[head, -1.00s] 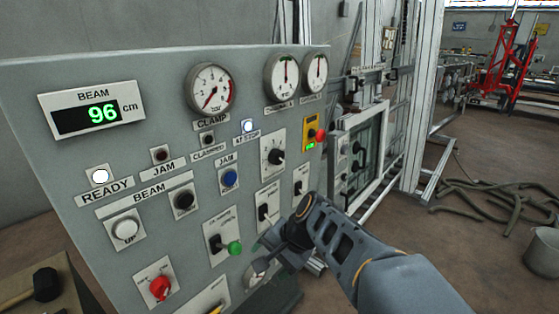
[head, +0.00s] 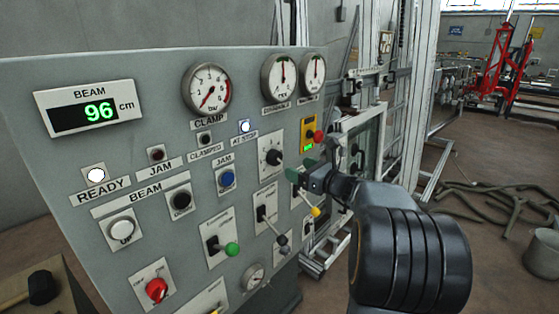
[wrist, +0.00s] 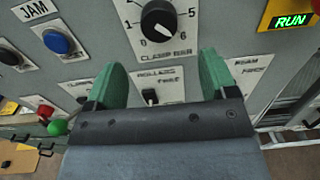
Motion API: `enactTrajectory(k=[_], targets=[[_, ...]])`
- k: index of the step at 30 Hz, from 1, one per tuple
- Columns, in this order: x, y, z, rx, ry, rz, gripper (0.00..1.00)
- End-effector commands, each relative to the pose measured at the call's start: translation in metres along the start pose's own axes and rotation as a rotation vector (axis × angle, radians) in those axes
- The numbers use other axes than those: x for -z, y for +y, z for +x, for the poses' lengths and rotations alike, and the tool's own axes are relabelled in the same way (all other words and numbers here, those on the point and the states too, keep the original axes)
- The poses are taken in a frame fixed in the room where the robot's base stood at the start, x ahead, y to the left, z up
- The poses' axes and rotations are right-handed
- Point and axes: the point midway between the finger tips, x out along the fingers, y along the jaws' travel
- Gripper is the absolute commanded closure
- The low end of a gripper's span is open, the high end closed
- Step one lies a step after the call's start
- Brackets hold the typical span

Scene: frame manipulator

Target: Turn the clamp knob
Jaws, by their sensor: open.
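The clamp knob (wrist: 158,19) is a black rotary knob above a "CLAMP BAR" label with a numbered scale. It sits at the top centre of the wrist view. In the head view the knob (head: 274,158) is on the grey panel, under the gauges. My gripper (head: 300,170) is just right of and below it. In the wrist view my gripper (wrist: 159,65) has two green fingers spread apart with nothing between them. The knob lies beyond the fingertips, above the gap, and I see no contact. The clamp gauge (head: 208,88) has its needle pointing to the lower left.
A "ROLLERS" switch (wrist: 150,96) shows between the fingers. A blue button (wrist: 56,41) is at left and a lit green RUN display (wrist: 290,20) at upper right. Lever switches crowd the panel around my gripper. A bucket (head: 541,250) and hoses lie on the floor at right.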

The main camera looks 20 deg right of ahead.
Motion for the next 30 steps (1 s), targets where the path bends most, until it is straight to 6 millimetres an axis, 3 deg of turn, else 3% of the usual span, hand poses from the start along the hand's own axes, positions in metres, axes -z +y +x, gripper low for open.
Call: enactTrajectory(k=[6,12,18,29,30], targets=[[-0.001,0.001,0.042,-0.004,0.001,0.000,0.22],[-0.001,0.001,0.068,-0.002,0.002,-0.002,0.22],[0.000,0.001,0.081,-0.001,0.001,-0.002,0.22],[0.000,0.001,0.083,-0.001,0.001,-0.002,0.22],[0.000,0.001,0.083,-0.001,0.001,-0.003,0.26]])
